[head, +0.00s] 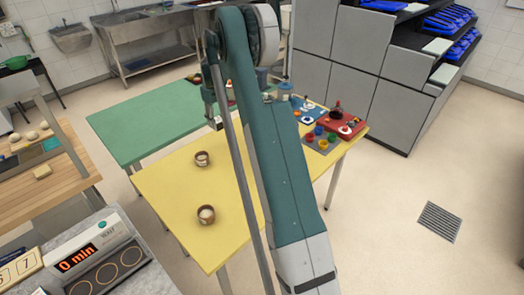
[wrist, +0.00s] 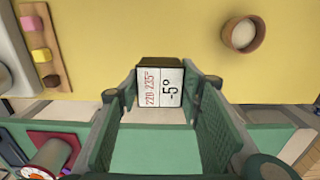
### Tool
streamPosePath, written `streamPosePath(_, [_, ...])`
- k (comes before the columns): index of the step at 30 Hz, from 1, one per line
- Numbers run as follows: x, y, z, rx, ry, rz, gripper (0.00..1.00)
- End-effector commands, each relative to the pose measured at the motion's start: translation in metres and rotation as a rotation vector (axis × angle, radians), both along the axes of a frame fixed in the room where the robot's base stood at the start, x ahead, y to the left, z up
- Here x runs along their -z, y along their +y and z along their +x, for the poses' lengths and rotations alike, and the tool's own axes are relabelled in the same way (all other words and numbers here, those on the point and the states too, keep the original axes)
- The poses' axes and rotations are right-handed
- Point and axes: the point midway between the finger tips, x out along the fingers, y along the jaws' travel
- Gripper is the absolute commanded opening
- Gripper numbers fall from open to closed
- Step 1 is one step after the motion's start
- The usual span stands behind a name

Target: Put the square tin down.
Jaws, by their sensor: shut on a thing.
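My gripper (wrist: 167,84) is shut on a small boxy block (wrist: 165,92), held between its two fingertips in the wrist view. The block has a dark side and a white face printed with "220-235°" in red and "-5°" in black. I cannot tell it as a square tin. In the head view my gripper (head: 214,118) hangs near where the green table (head: 140,120) meets the yellow table (head: 165,185). In the wrist view the block overlaps the yellow table's edge. I cannot tell its height.
Two small brown bowls (head: 202,158) (head: 206,214) with pale contents stand on the yellow table. Coloured pots and a red board (head: 342,124) lie at its right end. A wooden holder with coloured blocks (wrist: 40,40) is at the wrist view's left. Much of both tables is bare.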

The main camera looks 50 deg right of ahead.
Motion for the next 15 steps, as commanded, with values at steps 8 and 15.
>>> streamPosePath(8, [0.000,0.000,0.000,0.000,0.000,0.000,0.21])
streamPosePath(15, [0.018,0.000,0.000,0.000,0.000,0.000,0.21])
